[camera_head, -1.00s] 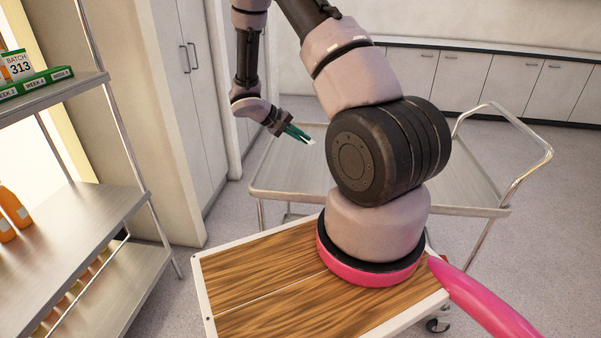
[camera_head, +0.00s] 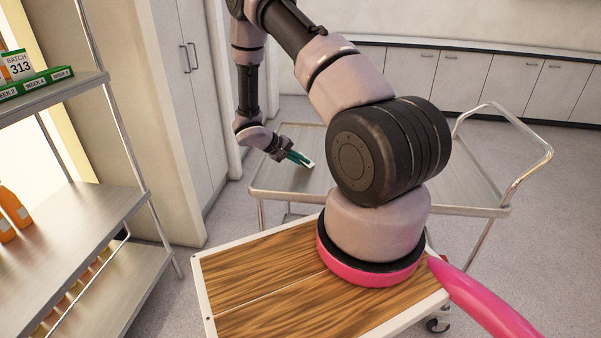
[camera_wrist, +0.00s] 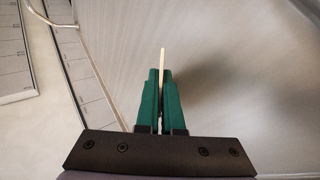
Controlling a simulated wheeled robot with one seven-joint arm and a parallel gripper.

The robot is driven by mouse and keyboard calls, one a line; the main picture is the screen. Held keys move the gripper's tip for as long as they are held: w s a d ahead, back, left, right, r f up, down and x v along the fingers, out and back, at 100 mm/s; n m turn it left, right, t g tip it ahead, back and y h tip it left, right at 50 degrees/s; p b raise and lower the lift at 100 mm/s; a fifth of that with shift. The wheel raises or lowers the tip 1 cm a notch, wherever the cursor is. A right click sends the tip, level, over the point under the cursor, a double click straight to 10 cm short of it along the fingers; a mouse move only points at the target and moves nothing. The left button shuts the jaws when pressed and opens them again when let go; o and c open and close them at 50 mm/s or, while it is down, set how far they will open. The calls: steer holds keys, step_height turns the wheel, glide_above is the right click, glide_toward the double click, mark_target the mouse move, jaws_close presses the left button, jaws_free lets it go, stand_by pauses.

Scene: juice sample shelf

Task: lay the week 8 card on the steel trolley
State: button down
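My gripper (camera_head: 299,158) has green fingers and reaches over the left part of the steel trolley (camera_head: 270,184). In the wrist view the gripper (camera_wrist: 162,80) is shut on a thin pale card (camera_wrist: 163,57), seen edge-on between the fingertips. In the head view the card (camera_head: 309,165) is a small white piece at the fingertips. Its print cannot be read. The trolley's grey top (camera_wrist: 225,50) lies beneath the gripper in the wrist view. Whether the card touches the top cannot be told.
A shelf unit (camera_head: 80,215) with orange juice bottles (camera_head: 14,208) and a green strip of week labels (camera_head: 36,84) stands at the left. The trolley has a raised rim and a bent handle (camera_head: 540,160) at the right. Its visible top is bare.

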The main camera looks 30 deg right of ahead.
steer(key=c, duration=1.2)
jaws_free()
steer(key=shift+a, duration=0.1)
steer(key=v, duration=0.8)
steer(key=shift+r, duration=0.15)
steer(key=r, duration=0.2)
steer(key=a+r, duration=0.1)
steer(key=r, duration=0.2)
steer(key=a+r, duration=0.1)
steer(key=r, duration=0.1)
steer(key=shift+w+r, duration=0.1)
steer(key=shift+r, duration=0.3)
